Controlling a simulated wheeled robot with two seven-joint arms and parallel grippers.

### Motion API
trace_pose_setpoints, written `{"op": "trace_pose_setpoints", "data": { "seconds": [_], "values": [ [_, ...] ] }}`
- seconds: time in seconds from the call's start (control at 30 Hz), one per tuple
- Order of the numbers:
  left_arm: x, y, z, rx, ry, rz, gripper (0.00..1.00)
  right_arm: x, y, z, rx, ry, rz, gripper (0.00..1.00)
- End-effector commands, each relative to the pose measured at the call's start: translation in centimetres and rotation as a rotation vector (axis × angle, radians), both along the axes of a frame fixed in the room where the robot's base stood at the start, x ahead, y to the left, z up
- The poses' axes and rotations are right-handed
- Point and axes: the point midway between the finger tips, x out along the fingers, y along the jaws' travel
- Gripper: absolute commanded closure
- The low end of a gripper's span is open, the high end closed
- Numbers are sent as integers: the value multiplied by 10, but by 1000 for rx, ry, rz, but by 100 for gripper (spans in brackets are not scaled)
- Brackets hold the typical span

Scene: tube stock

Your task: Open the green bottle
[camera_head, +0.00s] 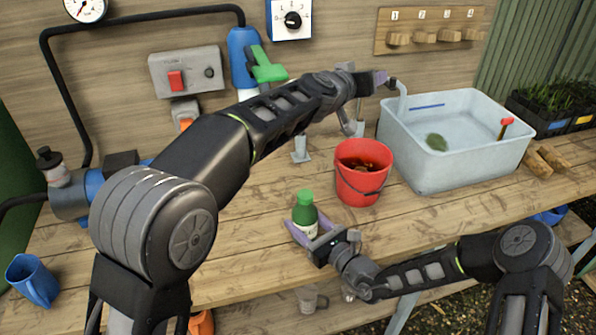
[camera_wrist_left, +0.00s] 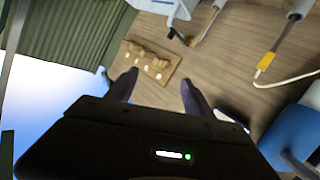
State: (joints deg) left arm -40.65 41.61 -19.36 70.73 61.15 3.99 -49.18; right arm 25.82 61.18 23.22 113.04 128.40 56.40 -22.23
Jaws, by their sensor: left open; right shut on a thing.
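The green bottle (camera_head: 304,212) stands upright on the wooden workbench, with a green cap (camera_head: 305,197) on top and a pale label. My right gripper (camera_head: 312,236) is shut around the lower part of the bottle, with a purple finger on each side. My left gripper (camera_head: 380,78) is raised well above the bench, far from the bottle, near the left edge of the water tub. In the left wrist view its two dark fingers (camera_wrist_left: 158,90) are spread apart with nothing between them. The bottle does not show in that view.
A red bucket (camera_head: 362,186) stands just right of and behind the bottle. A pale water tub (camera_head: 450,165) is at the back right. A numbered peg board (camera_head: 430,20) hangs on the wall. The bench left of the bottle is clear.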

Motion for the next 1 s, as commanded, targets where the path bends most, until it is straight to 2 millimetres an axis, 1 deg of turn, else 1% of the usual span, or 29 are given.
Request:
{"op": "trace_pose_setpoints", "data": {
  "seconds": [0.03,0.07,0.13,0.17,0.2,0.27,0.3,0.4,0.5,0.6,0.63,0.7,0.77,1.0],
  "values": [
    [-15,-6,-11,70,28,-89,39,0,0,0,0,0,0,100],
    [-24,-8,-19,116,54,-140,39,0,0,0,0,0,0,100],
    [-48,-3,-46,232,138,-242,39,0,0,0,0,0,0,100],
    [-58,3,-57,282,180,-275,39,0,0,0,0,0,0,100],
    [-70,13,-72,344,237,-308,39,0,0,0,0,0,0,100],
    [-88,31,-92,432,324,-342,39,0,0,0,0,0,0,100],
    [-99,45,-103,485,381,-355,39,0,0,0,0,0,0,100],
    [-122,79,-124,598,507,-363,39,0,0,0,0,0,0,100],
    [-139,110,-136,681,610,-353,39,0,0,0,0,0,0,100],
    [-151,131,-142,735,678,-338,39,0,0,0,0,0,0,100],
    [-153,135,-143,745,691,-336,39,0,0,0,0,0,0,100],
    [-157,142,-144,763,714,-330,39,0,0,0,0,0,0,100],
    [-159,145,-145,769,722,-327,39,0,0,0,0,0,0,100],
    [-159,146,-145,771,725,-327,39,0,0,0,0,0,0,100]
  ]
}}
